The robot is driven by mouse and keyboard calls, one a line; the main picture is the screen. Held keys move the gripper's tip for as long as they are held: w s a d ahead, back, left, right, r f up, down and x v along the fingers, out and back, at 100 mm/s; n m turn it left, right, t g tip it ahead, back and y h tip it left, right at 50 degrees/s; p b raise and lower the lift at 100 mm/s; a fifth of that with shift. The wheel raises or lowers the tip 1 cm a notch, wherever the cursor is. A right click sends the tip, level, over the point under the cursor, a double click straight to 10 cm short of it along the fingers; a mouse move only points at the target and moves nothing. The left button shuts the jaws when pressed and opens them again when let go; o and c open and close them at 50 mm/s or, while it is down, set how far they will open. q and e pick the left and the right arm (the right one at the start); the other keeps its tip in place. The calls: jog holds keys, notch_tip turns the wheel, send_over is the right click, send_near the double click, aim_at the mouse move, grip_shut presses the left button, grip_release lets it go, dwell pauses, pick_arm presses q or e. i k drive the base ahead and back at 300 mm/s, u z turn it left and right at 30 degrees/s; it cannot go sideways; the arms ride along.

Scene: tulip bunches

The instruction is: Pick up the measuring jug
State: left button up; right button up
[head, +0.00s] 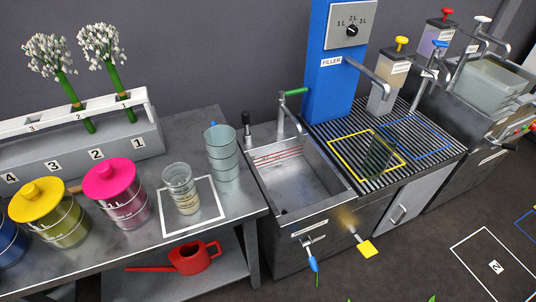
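A small clear vessel with printed marks, which looks like the measuring jug (182,187), stands upright inside a white square outline (210,215) on the right end of the grey table (240,203). Its lower part looks cream-coloured; I cannot tell whether that is contents or print. A taller clear ringed container (222,153) stands just behind it to the right. Neither my left nor my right gripper shows in the head view, and nothing is touching the jug.
Pink-lidded (116,195) and yellow-lidded (52,215) jars stand left of the jug. A white-flower rack (80,140) is behind. A red watering can (193,257) sits on the lower shelf. A metal sink (295,177) and blue filler (335,75) stand right.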

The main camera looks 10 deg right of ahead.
aim_at(221, 146)
jog(key=z, duration=0.1)
jog(key=k, duration=0.65)
jog(key=u, duration=1)
jog(key=i, duration=0.5)
